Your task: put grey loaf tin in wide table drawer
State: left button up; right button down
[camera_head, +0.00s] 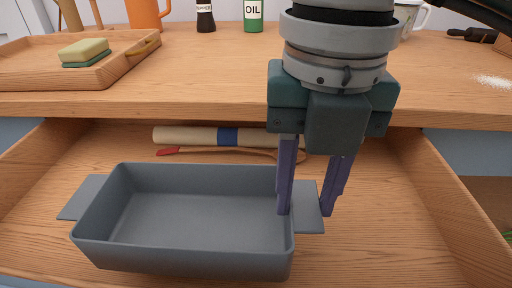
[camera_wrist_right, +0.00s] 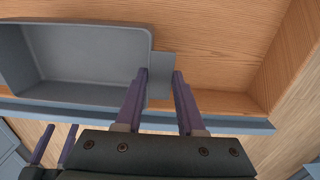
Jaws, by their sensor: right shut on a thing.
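The grey loaf tin (camera_head: 185,255) is upright inside the open wide table drawer (camera_head: 390,240), left of its middle. It has a flat handle at each end. My right gripper (camera_head: 306,212) points down at the tin's right end, shut on its right handle (camera_head: 308,218). The wrist view shows the tin (camera_wrist_right: 95,45) with the handle (camera_wrist_right: 160,75) between the fingers (camera_wrist_right: 155,80). I cannot tell whether the tin's base touches the drawer floor. Two fingers of my left gripper (camera_wrist_right: 54,145) show apart and empty at the wrist view's lower left.
A rolling pin (camera_head: 185,136) and a red-ended wooden spoon (camera_head: 210,151) lie at the drawer's back. The tabletop (camera_head: 200,85) overhangs them, with a wooden tray (camera_head: 125,70) holding a sponge (camera_head: 84,50) at left. The drawer's right side is free.

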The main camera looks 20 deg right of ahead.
notch_tip(320, 180, down, 5)
jog(key=shift+f+b, duration=0.1)
jog(key=shift+b, duration=0.35)
jog(key=c, duration=0.5)
grip_release()
jog(key=shift+r, duration=0.2)
notch_tip(320, 180, up, 12)
jog(key=shift+f+p, duration=0.1)
jog(key=shift+p, duration=1)
